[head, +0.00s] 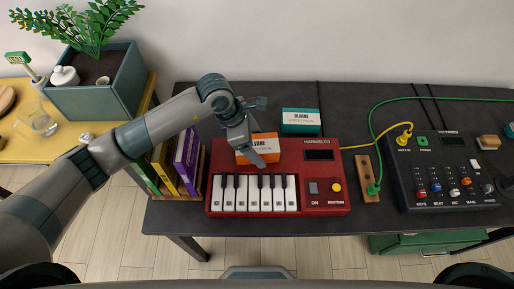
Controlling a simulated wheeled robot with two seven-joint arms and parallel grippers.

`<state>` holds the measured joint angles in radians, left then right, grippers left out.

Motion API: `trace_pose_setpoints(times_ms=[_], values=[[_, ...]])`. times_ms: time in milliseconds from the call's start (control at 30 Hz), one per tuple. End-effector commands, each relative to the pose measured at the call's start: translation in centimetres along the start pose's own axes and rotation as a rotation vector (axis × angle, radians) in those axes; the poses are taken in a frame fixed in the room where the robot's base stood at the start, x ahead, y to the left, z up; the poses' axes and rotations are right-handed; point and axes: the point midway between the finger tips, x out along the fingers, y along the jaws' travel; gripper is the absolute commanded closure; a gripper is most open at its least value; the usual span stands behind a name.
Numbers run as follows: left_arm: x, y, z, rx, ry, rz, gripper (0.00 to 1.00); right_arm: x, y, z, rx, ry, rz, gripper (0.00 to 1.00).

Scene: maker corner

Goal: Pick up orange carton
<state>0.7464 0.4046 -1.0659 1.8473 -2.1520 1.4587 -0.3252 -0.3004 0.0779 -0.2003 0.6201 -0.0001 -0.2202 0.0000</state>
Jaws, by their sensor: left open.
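The orange carton (265,146) lies on the back left of the red toy keyboard (323,181), just above its white keys. It has a white label band across it. My left gripper (255,133) reaches in from the left and is open at the carton, its fingers covering the carton's left part. I cannot tell whether the fingers touch it. My right gripper is not in the head view.
A teal carton (300,122) stands behind the keyboard. Books (187,158) stand left of it. A wooden strip (366,172) with cables and a dark mixer box (446,180) are at right. A planter (100,95) stands on the yellow table at left.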

Motion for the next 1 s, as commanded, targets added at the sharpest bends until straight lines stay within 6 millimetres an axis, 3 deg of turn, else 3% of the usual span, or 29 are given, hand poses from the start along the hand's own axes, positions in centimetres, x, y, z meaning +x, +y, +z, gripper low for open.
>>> trace_pose_setpoints(times_ms=[500, 700, 733, 1000], values=[[0.09, 0.01, -0.05, 0.0, 0.0, 0.0, 0.23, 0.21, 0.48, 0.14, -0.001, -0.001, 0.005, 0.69], [0.1, 0.0, -0.04, 0.0, 0.0, 0.0, 0.71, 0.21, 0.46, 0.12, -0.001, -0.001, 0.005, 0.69], [0.1, 0.0, -0.04, 0.0, 0.0, 0.0, 0.75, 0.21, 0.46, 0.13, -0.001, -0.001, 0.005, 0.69], [0.02, 0.02, 0.02, 0.0, -0.001, 0.001, 0.75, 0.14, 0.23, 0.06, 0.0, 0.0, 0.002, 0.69]])
